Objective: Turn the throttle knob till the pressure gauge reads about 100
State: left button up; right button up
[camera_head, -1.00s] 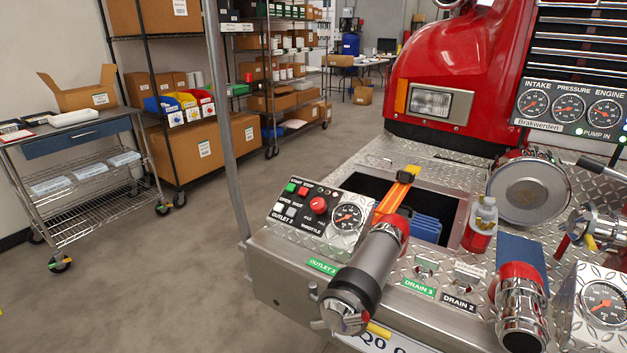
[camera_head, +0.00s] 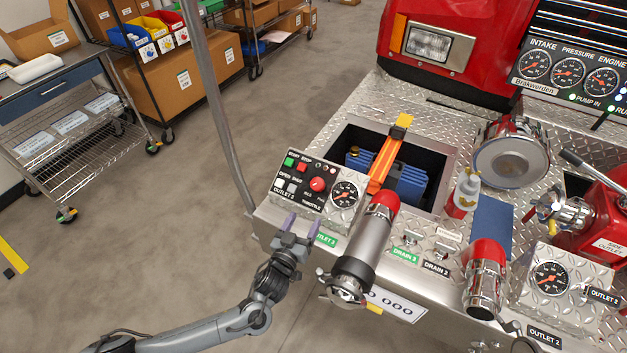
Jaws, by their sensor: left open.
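The red throttle knob (camera_head: 318,184) sits on the black control panel (camera_head: 296,197) at the near left of the bumper, above the word THROTTLE. The pressure gauge (camera_head: 568,72) is the middle dial of the dark panel at upper right; its needle shows, but its numbers are too small to read surely. My left gripper (camera_head: 300,226) comes in from below left. Its two purple-grey fingers are apart with nothing between them, in front of and below the panel, short of the knob. My right gripper is not visible.
A round gauge (camera_head: 344,194) stands right of the knob. A chrome nozzle with a red end (camera_head: 363,246) lies close to the right of my left gripper. A grey pole (camera_head: 212,100) rises at the bumper's left corner.

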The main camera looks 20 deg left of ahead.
aim_at(315, 189)
pick_arm(q)
jog(key=w, duration=0.4)
jog(key=w+r+b, duration=0.1)
jog(key=w, duration=0.3)
jog(key=w+a+b, duration=0.1)
jog(key=w, duration=0.3)
jog(key=shift+w+r, duration=0.15)
jog(key=shift+r, duration=0.25)
jog(key=c, duration=1.1)
jog(key=shift+o, duration=0.2)
